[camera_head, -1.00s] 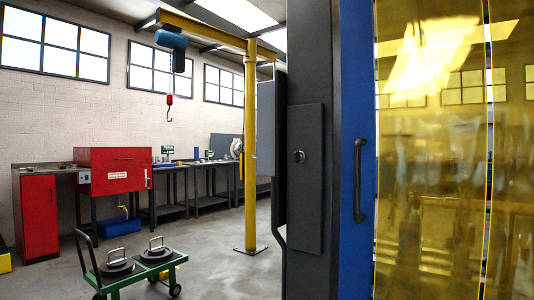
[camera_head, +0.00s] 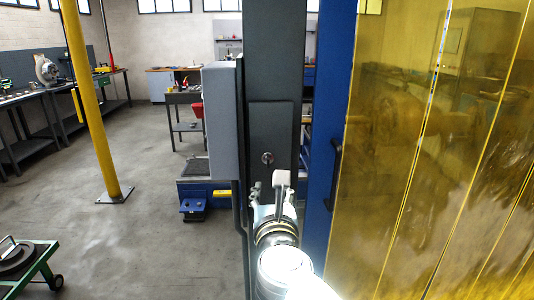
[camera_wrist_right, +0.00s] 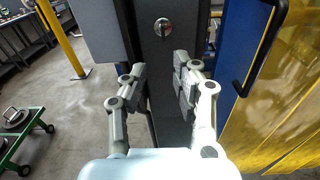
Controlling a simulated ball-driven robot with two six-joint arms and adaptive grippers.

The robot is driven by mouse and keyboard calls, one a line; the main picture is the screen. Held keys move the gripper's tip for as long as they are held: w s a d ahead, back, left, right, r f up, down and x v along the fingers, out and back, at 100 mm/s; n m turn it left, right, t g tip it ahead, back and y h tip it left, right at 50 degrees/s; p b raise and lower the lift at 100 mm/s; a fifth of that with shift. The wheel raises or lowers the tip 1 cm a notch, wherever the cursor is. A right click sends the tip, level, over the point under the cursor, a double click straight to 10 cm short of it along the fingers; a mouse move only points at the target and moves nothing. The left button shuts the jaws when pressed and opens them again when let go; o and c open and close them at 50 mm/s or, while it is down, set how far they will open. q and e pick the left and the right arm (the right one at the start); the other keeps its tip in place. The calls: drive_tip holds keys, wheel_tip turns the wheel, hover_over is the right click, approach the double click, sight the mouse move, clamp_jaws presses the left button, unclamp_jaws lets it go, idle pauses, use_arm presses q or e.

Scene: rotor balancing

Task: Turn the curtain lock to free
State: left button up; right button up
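The curtain lock is a small round silver knob (camera_head: 267,158) on the dark panel of a tall grey post. In the right wrist view the lock (camera_wrist_right: 162,28) sits near the top, beyond the fingertips, with a dark line across its face. My right gripper (camera_head: 269,186) is in front of the post, just below the lock in the head view. In the right wrist view the right gripper (camera_wrist_right: 159,80) is open and empty, its two fingers apart with the post behind them. It appears clear of the lock. My left gripper is not in view.
A yellow translucent curtain (camera_head: 430,150) hangs at the right. Beside the post is a blue frame (camera_head: 340,100) with a dark handle (camera_head: 335,175). A grey box (camera_head: 220,120) juts from the post's left side. A green cart (camera_head: 35,265) stands at lower left; the floor between is clear.

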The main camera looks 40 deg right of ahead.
sight(268, 160)
drive_tip(key=r+x, duration=0.2)
drive_tip(key=x, duration=0.9)
drive_tip(key=shift+s+d+b, duration=0.15)
drive_tip(key=shift+d+b, duration=0.05)
drive_tip(key=shift+b, duration=0.25)
drive_tip(key=shift+r, duration=0.15)
clamp_jaws()
